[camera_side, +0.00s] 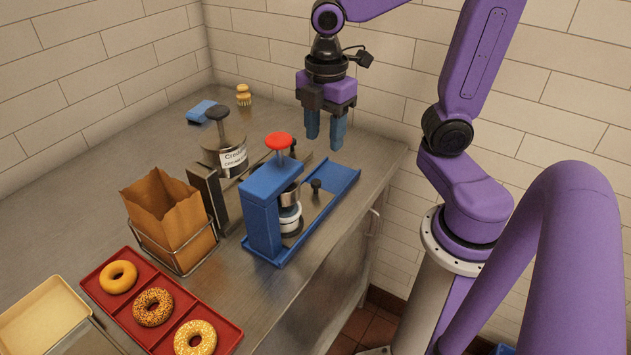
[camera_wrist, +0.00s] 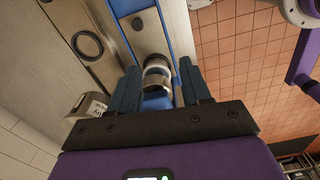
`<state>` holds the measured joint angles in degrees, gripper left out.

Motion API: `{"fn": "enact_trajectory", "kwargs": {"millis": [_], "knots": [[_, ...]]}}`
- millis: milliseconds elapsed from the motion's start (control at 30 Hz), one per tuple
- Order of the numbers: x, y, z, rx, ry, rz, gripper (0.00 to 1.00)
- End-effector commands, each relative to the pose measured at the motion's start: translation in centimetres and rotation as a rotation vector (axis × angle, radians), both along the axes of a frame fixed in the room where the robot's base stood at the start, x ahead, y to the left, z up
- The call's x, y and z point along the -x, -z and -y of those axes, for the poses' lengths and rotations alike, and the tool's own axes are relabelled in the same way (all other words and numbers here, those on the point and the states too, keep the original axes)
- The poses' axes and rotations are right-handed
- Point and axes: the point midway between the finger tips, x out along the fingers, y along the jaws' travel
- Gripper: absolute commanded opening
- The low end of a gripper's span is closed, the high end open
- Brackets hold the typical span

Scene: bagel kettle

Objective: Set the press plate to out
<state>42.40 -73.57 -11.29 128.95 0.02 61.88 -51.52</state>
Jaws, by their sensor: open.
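The blue press (camera_side: 262,215) stands near the counter's right edge, with a red knob (camera_side: 278,141) on top. Its plate (camera_side: 312,208) is a grey slide with a small black knob (camera_side: 315,185), lying in the blue base. A white and metal cup-shaped part (camera_side: 290,214) sits under the press head. My gripper (camera_side: 324,136) is open and empty, above and behind the press in the side view. In the wrist view, my open gripper (camera_wrist: 155,85) has its fingers either side of the metal cylinder (camera_wrist: 157,68), apparently above it. The plate (camera_wrist: 140,30) also shows there.
A labelled cream cheese canister (camera_side: 225,145) and a metal stand (camera_side: 208,195) are left of the press. A paper bag (camera_side: 168,213) in a wire holder and a red tray (camera_side: 135,311) of bagels are nearer the front. A blue sponge (camera_side: 200,111) and brush (camera_side: 243,96) lie behind.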

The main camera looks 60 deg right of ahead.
Motion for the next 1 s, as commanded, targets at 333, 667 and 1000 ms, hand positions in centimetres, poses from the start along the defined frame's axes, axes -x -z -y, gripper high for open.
{"fn": "enact_trajectory", "kwargs": {"millis": [333, 667, 1000], "knots": [[-3.7, -1.3, 2.8, 0.005, -0.122, -0.007, 0.48], [-3.6, 2.3, 3.0, 0.007, -0.129, -0.013, 0.48], [-3.6, 8.6, 2.9, 0.007, -0.129, -0.014, 0.48]]}}
